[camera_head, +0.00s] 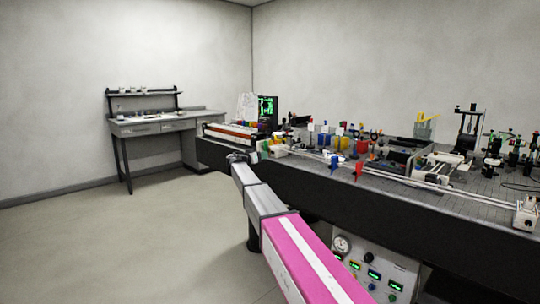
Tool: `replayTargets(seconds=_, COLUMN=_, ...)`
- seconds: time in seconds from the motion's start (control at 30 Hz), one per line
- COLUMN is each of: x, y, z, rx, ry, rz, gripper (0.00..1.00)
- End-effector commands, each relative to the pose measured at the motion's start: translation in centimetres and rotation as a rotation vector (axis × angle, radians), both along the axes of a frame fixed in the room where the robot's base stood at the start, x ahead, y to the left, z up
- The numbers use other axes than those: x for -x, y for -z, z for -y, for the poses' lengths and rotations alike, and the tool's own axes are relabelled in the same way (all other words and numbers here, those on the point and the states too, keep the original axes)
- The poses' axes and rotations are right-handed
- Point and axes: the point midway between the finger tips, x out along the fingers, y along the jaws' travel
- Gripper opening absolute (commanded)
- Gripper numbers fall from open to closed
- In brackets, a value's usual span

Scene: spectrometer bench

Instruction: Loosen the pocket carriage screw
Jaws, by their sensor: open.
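My arm reaches from the bottom of the head view to the near left edge of the long bench. My gripper (238,157) is at its far end, small in the picture, open, with nothing visible in it. A pale rail (400,180) runs along the bench's near side with several small carriages and holders on it.
The dark bench (430,225) is crowded with optical parts. A black panel with green digits (267,108) stands at its far left end. A panel with a dial and green displays (365,268) is below the bench. A grey side desk (155,127) stands behind. The floor at left is clear.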

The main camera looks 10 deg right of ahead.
Motion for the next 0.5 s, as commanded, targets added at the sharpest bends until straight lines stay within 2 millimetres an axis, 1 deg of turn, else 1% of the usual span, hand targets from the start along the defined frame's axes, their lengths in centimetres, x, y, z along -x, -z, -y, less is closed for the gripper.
replayTargets(seconds=0.03, x=-0.7, y=0.0, z=0.8, rx=0.000, ry=0.002, rz=0.000, gripper=0.43)
replayTargets(seconds=0.1, x=-1.5, y=0.0, z=1.9, rx=0.000, ry=0.002, rz=0.000, gripper=0.43)
replayTargets(seconds=0.3, x=-3.4, y=0.0, z=4.5, rx=0.000, ry=0.001, rz=-0.001, gripper=0.43)
replayTargets(seconds=0.5, x=-4.0, y=0.0, z=5.4, rx=0.000, ry=0.000, rz=-0.001, gripper=0.43)
